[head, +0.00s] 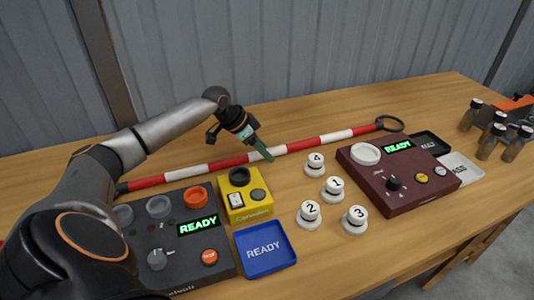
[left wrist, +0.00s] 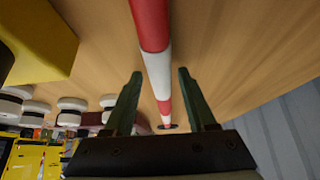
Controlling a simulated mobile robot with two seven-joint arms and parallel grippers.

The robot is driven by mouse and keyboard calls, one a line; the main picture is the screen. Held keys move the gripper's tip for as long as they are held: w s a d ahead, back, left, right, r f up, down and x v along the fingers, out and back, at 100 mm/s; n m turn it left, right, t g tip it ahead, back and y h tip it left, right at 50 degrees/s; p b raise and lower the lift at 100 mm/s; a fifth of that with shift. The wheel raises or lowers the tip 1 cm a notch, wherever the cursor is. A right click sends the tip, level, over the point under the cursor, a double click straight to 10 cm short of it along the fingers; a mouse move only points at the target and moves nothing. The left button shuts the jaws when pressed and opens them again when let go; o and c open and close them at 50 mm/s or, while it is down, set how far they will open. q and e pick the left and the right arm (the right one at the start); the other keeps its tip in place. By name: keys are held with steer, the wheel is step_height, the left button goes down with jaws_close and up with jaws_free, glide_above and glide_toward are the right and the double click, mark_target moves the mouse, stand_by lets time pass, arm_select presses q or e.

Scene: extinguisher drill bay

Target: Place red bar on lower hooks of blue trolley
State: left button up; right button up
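A long red-and-white striped bar (head: 230,161) with a dark ring at its right end lies across the wooden table. It also shows in the left wrist view (left wrist: 155,70), running between my fingers. My left gripper (head: 263,151) is over the middle of the bar, pointing down. Its two green fingers (left wrist: 160,95) are apart, one on each side of the bar, with gaps to it. Whether the fingertips reach down to the bar's level I cannot tell. No blue trolley or hooks can be made out. My right gripper is not in view.
In front of the bar stand a dark READY panel (head: 178,252), a yellow box (head: 236,205), a blue tray (head: 282,264), several white numbered knobs (head: 333,189) and a maroon panel (head: 400,196). Several bottles (head: 486,142) stand at the right. Behind the bar the table is clear up to the wall.

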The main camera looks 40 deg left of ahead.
arm_select(q)
jaws_close()
stand_by(0.3)
steer(key=shift+r, duration=0.1)
stand_by(0.4)
